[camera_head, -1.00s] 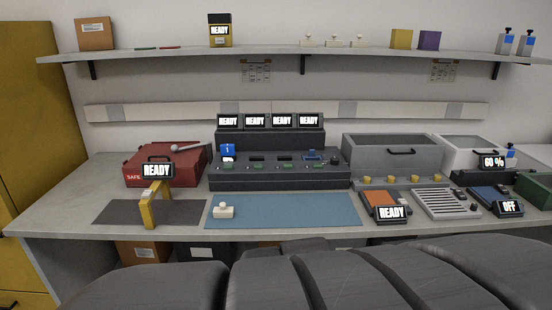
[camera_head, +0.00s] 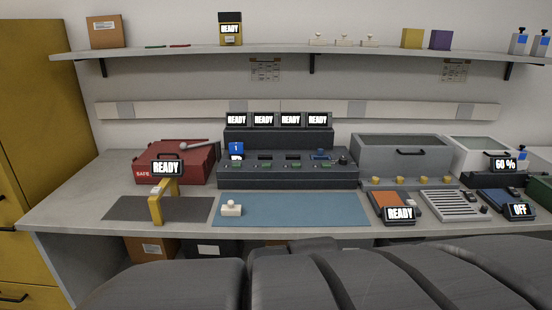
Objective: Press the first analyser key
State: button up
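A dark console (camera_head: 290,180) stands at the back middle of the bench, with several bays in a row and READY displays (camera_head: 264,119) above them. A blue unit marked 1 (camera_head: 236,149) stands in its leftmost bay. A small green key-like part (camera_head: 238,166) sits on the console front below that unit, with similar ones to its right. No label marks which device is the analyser, so I cannot tell for sure which key is its first. Another blue item (camera_head: 321,155) lies at the rightmost bay. My gripper is not in view.
A blue mat (camera_head: 300,210) with a small white stamp-like block (camera_head: 231,209) lies before the console. A yellow stand (camera_head: 156,208) with a READY display and a red case (camera_head: 160,174) are left. An orange-topped device (camera_head: 388,203) and grey box (camera_head: 385,160) are right. A shelf (camera_head: 280,50) runs above.

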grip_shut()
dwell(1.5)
